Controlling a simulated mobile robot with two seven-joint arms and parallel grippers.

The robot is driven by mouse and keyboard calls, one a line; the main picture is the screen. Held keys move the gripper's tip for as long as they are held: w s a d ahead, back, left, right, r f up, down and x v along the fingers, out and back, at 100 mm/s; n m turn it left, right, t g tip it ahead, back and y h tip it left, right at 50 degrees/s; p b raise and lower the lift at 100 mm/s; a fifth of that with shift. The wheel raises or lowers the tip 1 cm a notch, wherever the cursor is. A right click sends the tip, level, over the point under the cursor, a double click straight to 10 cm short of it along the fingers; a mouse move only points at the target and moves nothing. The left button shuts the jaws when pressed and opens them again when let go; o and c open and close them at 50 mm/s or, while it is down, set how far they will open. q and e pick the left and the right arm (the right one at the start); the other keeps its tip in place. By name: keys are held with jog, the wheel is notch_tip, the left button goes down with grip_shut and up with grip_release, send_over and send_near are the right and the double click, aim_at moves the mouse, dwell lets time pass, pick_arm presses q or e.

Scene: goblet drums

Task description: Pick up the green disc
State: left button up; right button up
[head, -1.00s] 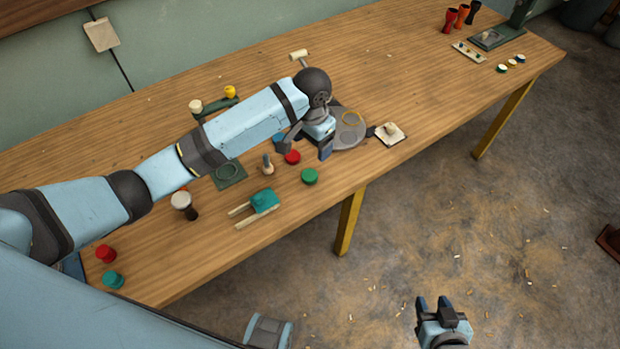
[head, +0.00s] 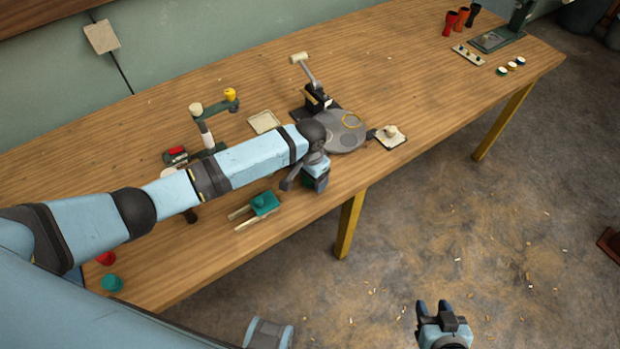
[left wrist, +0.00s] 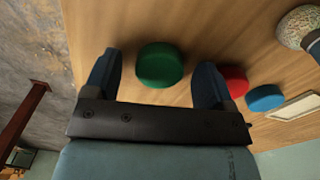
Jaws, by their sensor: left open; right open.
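The green disc (left wrist: 160,65) lies on the wooden table in the left wrist view, between and beyond the two fingers of my open left gripper (left wrist: 157,85). A sliver of the disc (head: 308,183) shows in the head view; my left gripper (head: 303,183) hides most of it. The fingers do not appear to touch the disc. A red disc (left wrist: 235,80) is close beside one finger, with a blue disc (left wrist: 265,97) past it. My right gripper (head: 434,308) is open and empty over the floor, away from the table.
A teal block on pale sticks (head: 262,203) lies left of my left gripper. A grey round plate (head: 342,132) with a mallet stand is behind it. A white pad with a knob (head: 391,136) is to the right. The table's front edge is close.

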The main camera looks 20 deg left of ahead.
pick_arm(q)
jog(key=shift+c, duration=0.3)
jog(key=c, duration=0.9)
